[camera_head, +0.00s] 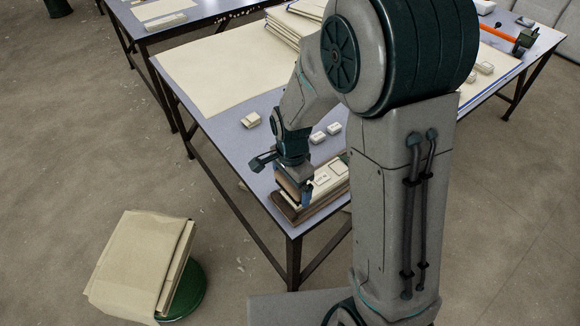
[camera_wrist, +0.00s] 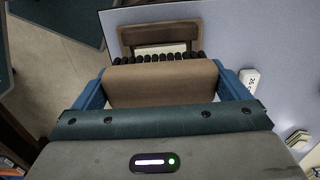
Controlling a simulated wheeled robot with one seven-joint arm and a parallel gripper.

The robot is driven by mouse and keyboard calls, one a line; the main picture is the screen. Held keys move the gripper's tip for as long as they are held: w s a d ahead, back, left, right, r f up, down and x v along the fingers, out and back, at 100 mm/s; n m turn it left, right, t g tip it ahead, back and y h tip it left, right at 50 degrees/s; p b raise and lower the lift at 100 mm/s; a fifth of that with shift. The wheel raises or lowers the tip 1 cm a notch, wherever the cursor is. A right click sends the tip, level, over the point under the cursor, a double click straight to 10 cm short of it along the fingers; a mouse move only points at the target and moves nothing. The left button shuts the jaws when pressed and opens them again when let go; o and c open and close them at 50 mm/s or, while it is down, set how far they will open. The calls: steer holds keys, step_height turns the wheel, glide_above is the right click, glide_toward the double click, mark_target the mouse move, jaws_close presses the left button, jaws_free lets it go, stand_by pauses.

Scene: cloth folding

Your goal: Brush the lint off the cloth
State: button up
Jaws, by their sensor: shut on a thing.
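My gripper (camera_head: 297,190) is low over the front corner of the table, shut on a brown brush (camera_head: 287,184). In the wrist view, the brush's tan body (camera_wrist: 160,86) sits between my gripper's blue fingers (camera_wrist: 163,80), with a row of dark bristles beyond it. The brush is over or at a wooden tray (camera_head: 289,215), whose rim also shows in the wrist view (camera_wrist: 188,32); I cannot tell whether they touch. A large cream cloth (camera_head: 220,72) lies flat on the far left part of the table. Lint on it is too small to tell.
Small pale blocks (camera_head: 251,120) lie on the grey-blue table (camera_head: 226,128). A stack of folded cream cloth (camera_head: 289,24) stands at the back. A green stool (camera_head: 188,294) with draped tan sheets stands at the lower left. My arm hides part of the table's right side.

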steer(key=shift+r+p, duration=1.65)
steer(key=shift+r, duration=0.8)
steer(key=shift+w, duration=0.1)
